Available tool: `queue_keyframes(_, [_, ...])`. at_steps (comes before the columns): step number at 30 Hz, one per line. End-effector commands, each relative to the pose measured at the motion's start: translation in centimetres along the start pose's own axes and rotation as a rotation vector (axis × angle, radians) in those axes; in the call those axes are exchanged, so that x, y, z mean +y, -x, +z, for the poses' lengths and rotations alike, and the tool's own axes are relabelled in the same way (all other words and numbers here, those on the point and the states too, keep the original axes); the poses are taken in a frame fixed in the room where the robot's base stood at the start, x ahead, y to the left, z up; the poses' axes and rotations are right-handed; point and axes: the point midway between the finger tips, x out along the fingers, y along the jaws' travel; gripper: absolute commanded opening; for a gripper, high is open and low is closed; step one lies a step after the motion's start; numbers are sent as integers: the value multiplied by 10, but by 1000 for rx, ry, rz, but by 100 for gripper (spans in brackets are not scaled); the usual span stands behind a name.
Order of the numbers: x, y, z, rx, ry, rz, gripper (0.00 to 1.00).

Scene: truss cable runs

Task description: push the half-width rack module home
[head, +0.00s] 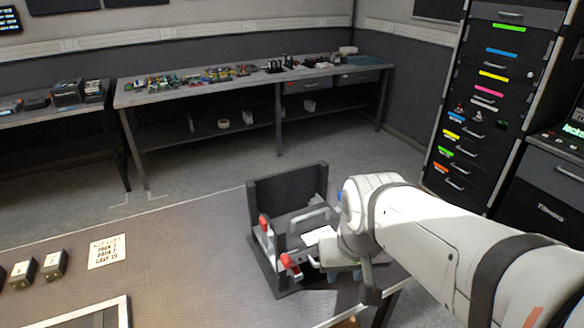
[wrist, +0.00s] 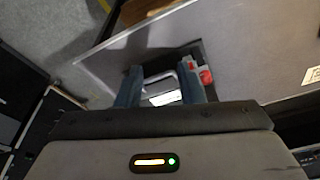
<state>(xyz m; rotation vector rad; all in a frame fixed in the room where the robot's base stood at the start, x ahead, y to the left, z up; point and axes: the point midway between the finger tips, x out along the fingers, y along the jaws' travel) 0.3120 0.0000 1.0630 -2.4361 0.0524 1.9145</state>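A dark rack frame (head: 288,188) stands on the table with a tall back panel. Inside it sits a dark unit with a silver handle (head: 308,216) and a white label (head: 318,236), which looks like the rack module; how deep it sits is unclear. Two red-tipped levers, one upper (head: 263,222) and one lower (head: 290,263), are at the rack's left side. My gripper is mostly behind my arm in the head view. In the wrist view my gripper (wrist: 160,76) has its blue fingers apart, with the silver handle and white label showing between them. Contact cannot be made out.
A cluttered workbench (head: 200,92) and a drawer cabinet (head: 480,110) stand behind.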

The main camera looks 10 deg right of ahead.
Motion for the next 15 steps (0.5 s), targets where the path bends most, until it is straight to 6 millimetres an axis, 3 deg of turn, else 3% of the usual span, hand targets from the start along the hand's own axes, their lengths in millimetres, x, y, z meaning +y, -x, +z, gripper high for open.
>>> queue_keyframes(5, [-11, -7, -56, -20, -244, -12, 34])
queue_keyframes(8, [-15, -19, -100, -34, -455, -17, 34])
queue_keyframes(12, [-21, -44, -158, -53, -746, -21, 34])
queue_keyframes(15, [-24, -63, -192, -65, -924, -20, 34])
